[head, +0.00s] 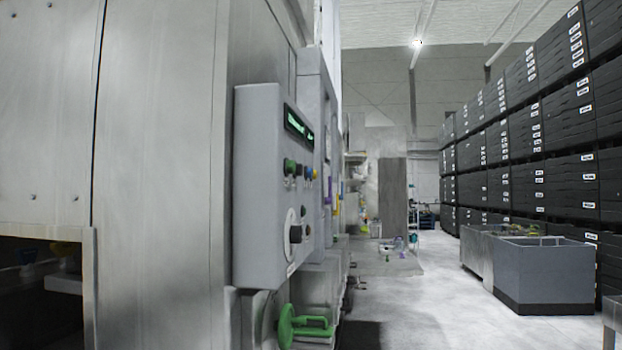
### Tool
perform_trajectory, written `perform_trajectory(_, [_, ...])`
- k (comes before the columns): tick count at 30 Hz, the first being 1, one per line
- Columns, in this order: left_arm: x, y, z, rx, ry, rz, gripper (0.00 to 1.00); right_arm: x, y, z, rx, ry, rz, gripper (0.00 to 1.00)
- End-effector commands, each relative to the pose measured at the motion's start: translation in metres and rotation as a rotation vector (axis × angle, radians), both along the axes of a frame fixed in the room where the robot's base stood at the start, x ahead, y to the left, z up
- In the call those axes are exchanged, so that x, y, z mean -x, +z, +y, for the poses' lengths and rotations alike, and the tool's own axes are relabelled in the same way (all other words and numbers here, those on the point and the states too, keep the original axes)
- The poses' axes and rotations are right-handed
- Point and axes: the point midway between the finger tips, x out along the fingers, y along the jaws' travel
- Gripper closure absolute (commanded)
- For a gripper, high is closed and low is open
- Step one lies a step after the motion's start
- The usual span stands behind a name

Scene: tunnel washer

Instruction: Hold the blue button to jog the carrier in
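A grey control panel (258,190) is fixed to the metal side of the washer and is seen at a steep angle. It has a lit green display (296,124) near its top. Below the display is a row of small buttons: a green one (290,167) nearest me, then a blue button (308,172), with a yellowish one just beyond. A black rotary knob (296,234) on a pale round plate sits lower on the panel. The carrier cannot be made out. Neither of my grippers shows in the head view, and nothing is touching the buttons.
A green handle (303,326) sticks out below the panel. A dark opening (40,285) is at lower left. A grey bin (545,275) and a metal cart (485,250) stand at right, before stacked black crates (570,130). The floor (430,310) between is clear.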

Motion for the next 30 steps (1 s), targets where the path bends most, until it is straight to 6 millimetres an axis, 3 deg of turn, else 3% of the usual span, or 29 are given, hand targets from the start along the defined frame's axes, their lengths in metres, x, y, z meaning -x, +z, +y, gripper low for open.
perform_trajectory(12, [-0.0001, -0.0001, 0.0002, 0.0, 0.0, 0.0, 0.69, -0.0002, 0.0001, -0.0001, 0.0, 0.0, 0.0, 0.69])
perform_trajectory(18, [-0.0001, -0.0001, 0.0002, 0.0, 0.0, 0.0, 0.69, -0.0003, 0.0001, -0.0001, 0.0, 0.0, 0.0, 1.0])
perform_trajectory(30, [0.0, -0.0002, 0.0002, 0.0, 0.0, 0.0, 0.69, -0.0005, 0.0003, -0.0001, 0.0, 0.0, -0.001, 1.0])
